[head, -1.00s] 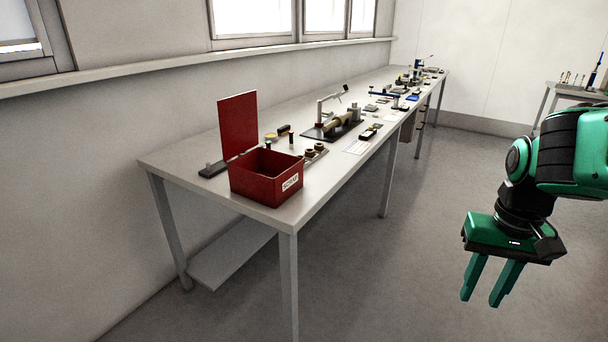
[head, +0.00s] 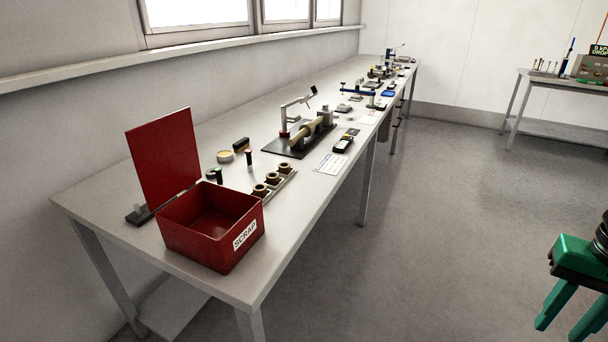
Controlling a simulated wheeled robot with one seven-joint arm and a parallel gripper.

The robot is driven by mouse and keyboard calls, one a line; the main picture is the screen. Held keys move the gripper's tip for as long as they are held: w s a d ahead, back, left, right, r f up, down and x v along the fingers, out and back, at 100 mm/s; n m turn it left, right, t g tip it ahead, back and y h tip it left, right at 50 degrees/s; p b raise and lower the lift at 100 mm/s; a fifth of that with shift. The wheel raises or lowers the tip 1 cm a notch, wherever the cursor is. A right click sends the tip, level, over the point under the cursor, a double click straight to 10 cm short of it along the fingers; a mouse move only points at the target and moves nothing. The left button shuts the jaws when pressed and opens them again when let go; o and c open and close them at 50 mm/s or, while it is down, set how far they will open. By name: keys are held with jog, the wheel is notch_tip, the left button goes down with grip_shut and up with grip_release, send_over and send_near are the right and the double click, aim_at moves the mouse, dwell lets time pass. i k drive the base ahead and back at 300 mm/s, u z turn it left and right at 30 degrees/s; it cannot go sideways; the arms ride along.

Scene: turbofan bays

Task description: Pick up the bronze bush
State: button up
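Several small brown, bronze-coloured bushes stand in a row on a narrow tray (head: 283,186) on the bench, just behind the red bin. The nearest bush (head: 260,190), a middle bush (head: 272,179) and the far bush (head: 285,169) show as short rings with dark bores. I cannot tell which one the task means. My gripper (head: 562,330) hangs at the lower right edge of the head view, over the floor and well away from the bench. Its green fingers point down and stand apart with nothing between them. The fingertips are partly at the frame edge.
A fixture with a shaft (head: 303,137), a white sheet (head: 331,163) and a dark meter (head: 343,144) lie beyond. The long bench (head: 200,289) runs along the wall; the floor right of it is clear.

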aim_at(260, 192)
jog(key=u, duration=0.05)
jog(key=i, duration=0.95)
jog(key=u, duration=0.4)
